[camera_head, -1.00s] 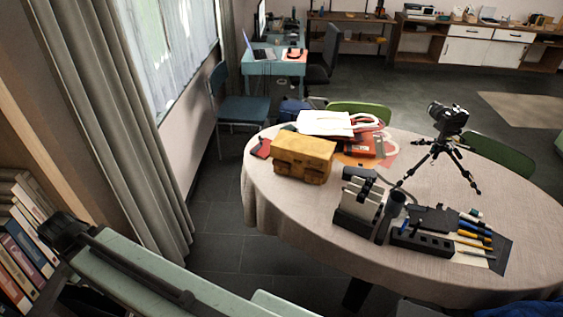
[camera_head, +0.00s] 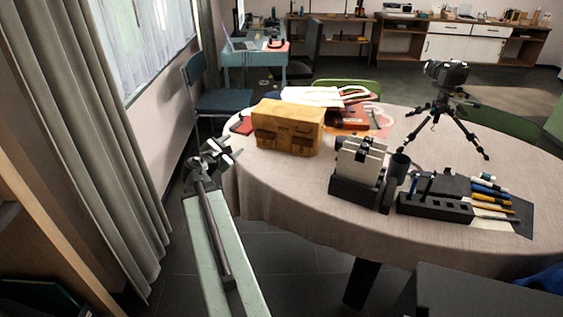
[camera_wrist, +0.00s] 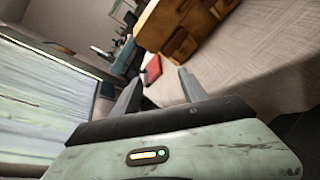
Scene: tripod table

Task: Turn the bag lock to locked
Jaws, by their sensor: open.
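A yellow-brown bag (camera_head: 290,127) with front pockets stands on the round table (camera_head: 290,190) near its left side. Small dark fittings show on its front, but I cannot make out the lock or its setting. In the wrist view the bag (camera_wrist: 182,25) is at the top, beyond the fingers and apart from them. My gripper (camera_head: 222,152) is in front and left of the bag, beside the table's left edge. In the wrist view my gripper (camera_wrist: 160,88) has its two fingers spread with nothing between them.
A red item (camera_head: 242,126) lies left of the bag; it also shows in the wrist view (camera_wrist: 152,69). A desk organizer (camera_head: 360,178), a pen holder (camera_head: 436,206) and a camera tripod (camera_head: 447,112) stand to the right. A curtain (camera_head: 105,130) hangs at the left. Bare tablecloth lies before the bag.

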